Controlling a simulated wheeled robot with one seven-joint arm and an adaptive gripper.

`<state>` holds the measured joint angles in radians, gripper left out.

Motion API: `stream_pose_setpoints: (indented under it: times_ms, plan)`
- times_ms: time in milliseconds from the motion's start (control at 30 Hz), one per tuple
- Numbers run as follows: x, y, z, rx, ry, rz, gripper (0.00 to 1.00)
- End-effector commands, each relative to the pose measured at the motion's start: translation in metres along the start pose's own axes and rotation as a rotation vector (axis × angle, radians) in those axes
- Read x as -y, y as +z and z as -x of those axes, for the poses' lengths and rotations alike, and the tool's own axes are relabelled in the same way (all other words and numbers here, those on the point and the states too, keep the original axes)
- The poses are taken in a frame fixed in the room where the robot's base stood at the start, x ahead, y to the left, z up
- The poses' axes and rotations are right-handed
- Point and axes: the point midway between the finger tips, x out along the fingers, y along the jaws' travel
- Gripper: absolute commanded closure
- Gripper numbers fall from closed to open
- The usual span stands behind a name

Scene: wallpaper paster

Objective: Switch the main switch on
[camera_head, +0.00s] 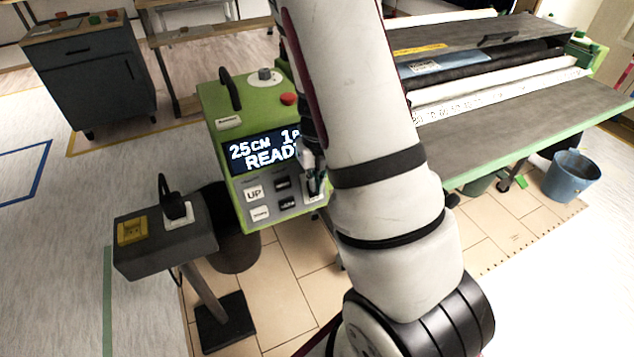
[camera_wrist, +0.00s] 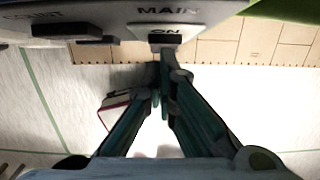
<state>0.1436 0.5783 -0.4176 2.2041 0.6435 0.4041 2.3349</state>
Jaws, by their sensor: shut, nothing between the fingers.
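The green control box (camera_head: 222,115) has a lit display (camera_head: 262,150) reading "25CM" and "READY", partly hidden by my arm. In the wrist view, the main switch (camera_wrist: 165,30) sits under the label "MAIN". It has a white face marked "ON" with a dark part at its lower edge. My gripper (camera_wrist: 164,62) is shut and empty, with its fingertips right at the switch's lower edge; I cannot tell whether they touch. In the head view my gripper (camera_head: 313,180) is at the panel's right side and covers the switch area.
A grey stand (camera_head: 165,250) with a black plug and yellow socket stands left of the box. A dark bin (camera_head: 235,240) is behind it. The pasting table (camera_head: 540,115) with rolls extends right; a blue bucket (camera_head: 572,178) is beside it. A dark count switch (camera_wrist: 75,30) is left of the main switch.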

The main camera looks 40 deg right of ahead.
Motion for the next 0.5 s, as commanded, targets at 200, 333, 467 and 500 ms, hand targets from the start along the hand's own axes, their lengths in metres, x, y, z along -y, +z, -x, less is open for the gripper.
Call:
stream_pose_setpoints:
  times_ms: [200, 333, 467, 500]
  plan:
    - [0.000, 0.000, 0.001, -0.001, 0.000, 0.000, 1.00]
    - [0.000, 0.000, 0.005, -0.001, 0.000, 0.000, 1.00]
    - [0.000, 0.000, 0.011, -0.002, 0.000, 0.000, 1.00]
    - [0.001, 0.000, 0.012, -0.002, 0.000, 0.000, 1.00]
